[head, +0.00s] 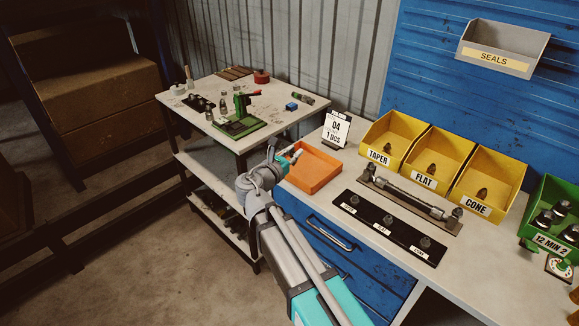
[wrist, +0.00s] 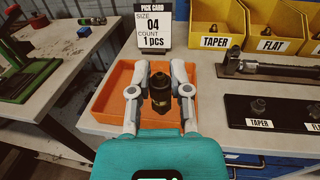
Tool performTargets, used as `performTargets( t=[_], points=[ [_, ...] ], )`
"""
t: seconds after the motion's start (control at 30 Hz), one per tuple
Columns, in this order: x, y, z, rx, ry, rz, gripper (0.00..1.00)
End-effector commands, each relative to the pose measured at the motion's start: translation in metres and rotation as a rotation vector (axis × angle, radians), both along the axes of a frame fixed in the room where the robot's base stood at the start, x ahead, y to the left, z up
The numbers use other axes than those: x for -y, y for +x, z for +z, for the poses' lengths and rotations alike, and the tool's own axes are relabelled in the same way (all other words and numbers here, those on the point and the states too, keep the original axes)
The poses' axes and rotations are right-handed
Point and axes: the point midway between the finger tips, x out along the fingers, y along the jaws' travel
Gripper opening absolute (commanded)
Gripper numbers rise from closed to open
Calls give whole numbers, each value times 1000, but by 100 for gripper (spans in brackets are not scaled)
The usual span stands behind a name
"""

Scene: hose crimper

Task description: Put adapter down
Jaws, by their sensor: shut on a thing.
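My gripper (wrist: 160,92) is shut on a dark adapter (wrist: 161,88), with one grey finger on each side of it. The adapter looks upright, with its narrower end up. In the wrist view it is seen in front of the orange tray (wrist: 102,96); I cannot tell whether it touches the tray's floor. In the head view my gripper (head: 293,156) is at the left side of the orange tray (head: 318,178), and the adapter cannot be made out there. A pick card (wrist: 153,27) behind the tray reads size 04, count 1 pcs.
Yellow bins (head: 386,141) marked TAPER, FLAT and CONE stand right of the tray. A black strip with labelled fittings (head: 390,227) and a hose tester-like bar (head: 412,196) lie before them. A side table (head: 180,97) with a green tool (head: 240,124) is at left.

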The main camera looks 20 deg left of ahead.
Motion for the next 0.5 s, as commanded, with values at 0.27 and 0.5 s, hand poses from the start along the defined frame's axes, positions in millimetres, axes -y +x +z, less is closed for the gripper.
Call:
performTargets(
  t=[0.27,0.5],
  points=[
    [-29,45,-26,0,0,-2,0],
    [-36,58,-50,0,0,-2,0]
  ],
)
